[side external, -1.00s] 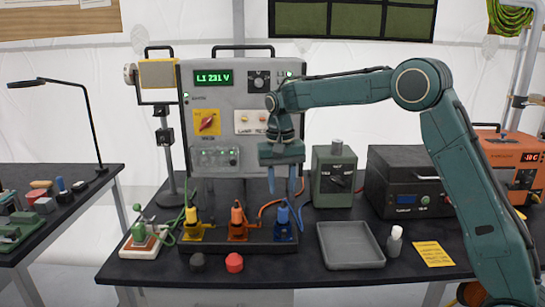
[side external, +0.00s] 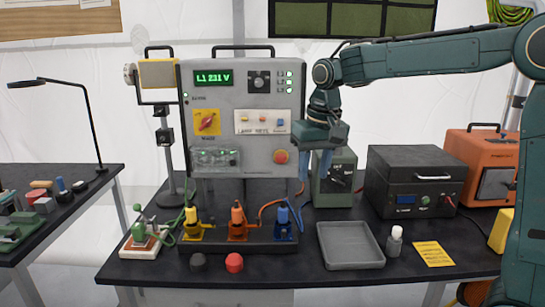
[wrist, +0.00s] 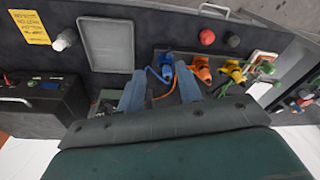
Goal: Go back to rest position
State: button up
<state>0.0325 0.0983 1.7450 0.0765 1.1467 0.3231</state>
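My gripper (side external: 314,175) hangs in the air, fingers pointing down, at the right edge of the grey control panel (side external: 225,155) and in front of the green box (side external: 334,187). Its blue fingers are apart and nothing is between them. In the wrist view the fingertips of my gripper (wrist: 160,85) are spread, with the table behind them. The blue plug (side external: 283,222), orange plug (side external: 238,222) and yellow plug (side external: 193,226) stand upright in a row below the panel, clear of the gripper. The panel display reads "L1 231 V".
A grey tray (side external: 350,262) lies empty on the black table, with a small white bottle (side external: 395,242) and a yellow card (side external: 433,254) beside it. A black case (side external: 415,180) and an orange unit (side external: 480,165) stand behind. Black and red knobs (side external: 234,262) lie at the front.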

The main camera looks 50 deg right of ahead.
jog(key=s+a+f+n+t, duration=0.2)
jog(key=s+n+t, duration=0.1)
jog(key=s, duration=1.9)
jog(key=shift+s+a+f+n+t, duration=0.25)
jog(key=shift+n+t, duration=0.15)
jog(key=shift+n, duration=0.5)
